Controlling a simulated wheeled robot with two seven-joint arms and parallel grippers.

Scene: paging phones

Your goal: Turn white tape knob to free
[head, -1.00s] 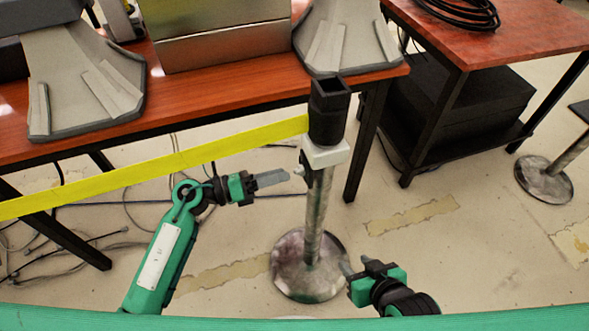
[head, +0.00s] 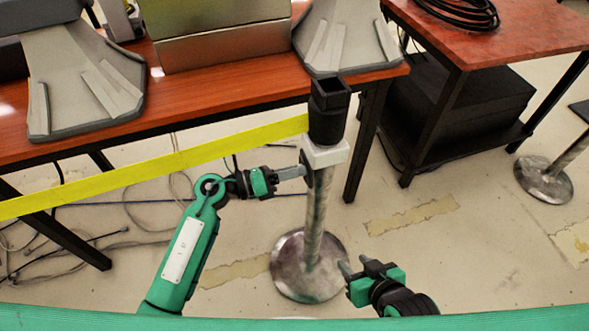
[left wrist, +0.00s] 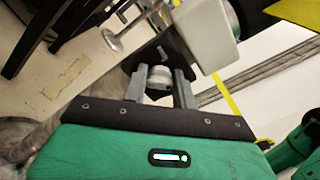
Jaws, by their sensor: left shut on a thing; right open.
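A metal post (head: 318,210) stands on a round base, with a black tape head (head: 328,110) on top and a white housing (head: 325,154) below it. My left gripper (head: 302,171) reaches the housing's left side from the left. In the left wrist view, its two fingers are closed on a round grey knob (left wrist: 159,78), in front of a dark plate (left wrist: 172,50) beside the white housing (left wrist: 200,32). In the head view the fingers mostly hide the knob. Its setting cannot be read. My right gripper (head: 343,268) is open and empty, low beside the post's base.
Yellow tape (head: 150,164) stretches left from the tape head, above my left arm. A red-topped table (head: 200,98) stands behind the post, and another (head: 500,40) at the right. Cables (head: 45,250) lie on the floor at left. A second post base (head: 545,180) stands at right.

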